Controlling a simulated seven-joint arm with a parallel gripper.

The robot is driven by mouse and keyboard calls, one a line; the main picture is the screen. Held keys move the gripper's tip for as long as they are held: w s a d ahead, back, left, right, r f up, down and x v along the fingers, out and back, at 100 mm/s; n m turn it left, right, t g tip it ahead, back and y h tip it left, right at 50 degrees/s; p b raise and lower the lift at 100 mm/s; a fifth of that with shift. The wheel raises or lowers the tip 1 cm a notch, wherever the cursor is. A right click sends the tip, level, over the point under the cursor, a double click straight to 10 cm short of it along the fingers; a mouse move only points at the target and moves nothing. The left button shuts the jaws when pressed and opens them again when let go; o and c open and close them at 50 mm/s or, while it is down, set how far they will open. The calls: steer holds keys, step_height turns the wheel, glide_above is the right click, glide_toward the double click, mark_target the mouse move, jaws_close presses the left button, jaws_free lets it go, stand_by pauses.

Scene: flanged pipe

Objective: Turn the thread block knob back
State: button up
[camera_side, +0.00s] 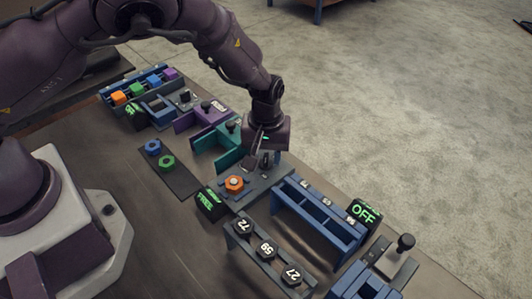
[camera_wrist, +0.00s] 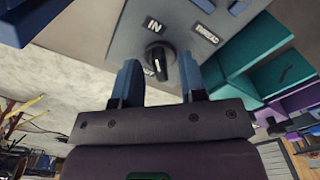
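The thread block (camera_side: 262,190) is a grey plate with an orange hex nut (camera_side: 233,183) toward its left end. Its black knob (camera_wrist: 160,60) has a white pointer line, and a label beside it reads IN. In the side view the knob (camera_side: 265,161) stands at the block's far end, just under my gripper (camera_side: 258,158). In the wrist view my gripper (camera_wrist: 159,70) is open, with its two blue fingers apart on either side of the knob. I see a gap beside each finger; the knob is not clasped. Another label is partly hidden behind the fingers.
A dark cube reading FREE (camera_side: 209,203) sits left of the block. A blue rack (camera_side: 318,215) and an OFF cube (camera_side: 364,212) stand to the right. A numbered holder (camera_side: 258,257) is in front. Teal brackets (camera_side: 215,150) stand close behind.

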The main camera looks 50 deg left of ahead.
steer(key=shift+f, duration=0.2)
steer(key=shift+c, duration=0.4)
jaws_close()
steer(key=shift+n, duration=0.3)
steer(key=n, duration=0.4)
steer(key=shift+n, duration=2.6)
